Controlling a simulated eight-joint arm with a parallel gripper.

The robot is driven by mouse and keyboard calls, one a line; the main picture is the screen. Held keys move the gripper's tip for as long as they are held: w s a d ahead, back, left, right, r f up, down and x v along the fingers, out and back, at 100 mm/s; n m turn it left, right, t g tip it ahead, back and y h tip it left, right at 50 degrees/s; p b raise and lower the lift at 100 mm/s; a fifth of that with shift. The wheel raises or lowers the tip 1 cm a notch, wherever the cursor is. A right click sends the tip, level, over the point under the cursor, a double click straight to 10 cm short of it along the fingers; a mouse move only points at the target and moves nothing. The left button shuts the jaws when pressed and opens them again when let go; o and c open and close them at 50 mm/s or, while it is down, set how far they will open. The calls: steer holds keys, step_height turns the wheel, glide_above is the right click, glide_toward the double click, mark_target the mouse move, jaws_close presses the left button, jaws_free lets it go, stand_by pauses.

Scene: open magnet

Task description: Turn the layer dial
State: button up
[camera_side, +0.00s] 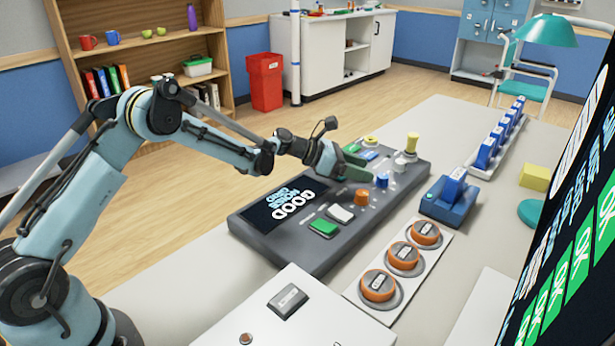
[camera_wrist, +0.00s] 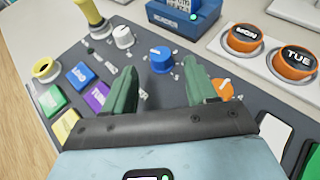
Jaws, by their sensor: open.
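A grey console (camera_side: 258,243) carries several round knobs: a blue dial (camera_side: 382,180), an orange dial (camera_side: 361,197) and a white dial (camera_side: 400,165). Their labels are too small to read, so I cannot tell which is the layer dial. My gripper (camera_side: 356,166) is over the console, its green fingers pointing toward the knobs. In the wrist view my gripper (camera_wrist: 162,82) is open and empty. The blue dial (camera_wrist: 161,57) shows ahead, between the two fingers, seemingly not gripped. The orange dial (camera_wrist: 221,89) is partly behind the right finger; the white dial (camera_wrist: 123,37) stands left of the blue one.
A yellow-topped lever (camera_side: 412,143) stands on the console's far end. Coloured buttons, one green (camera_side: 323,228), lie around the knobs. A blue box (camera_side: 450,199) and orange day knobs (camera_side: 403,257) stand right of the console. A dark screen (camera_side: 572,240) rises at the right edge.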

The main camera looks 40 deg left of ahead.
mark_target(382, 175)
steer(key=shift+x, duration=2.65)
steer(key=c, duration=1.1)
steer(key=shift+o, duration=0.2)
steer(key=shift+a+m+g+h, duration=0.1)
steer(key=shift+m+g+h, duration=0.4)
steer(key=shift+m+g, duration=0.2)
steer(key=o, duration=1.1)
steer(key=shift+c, duration=0.2)
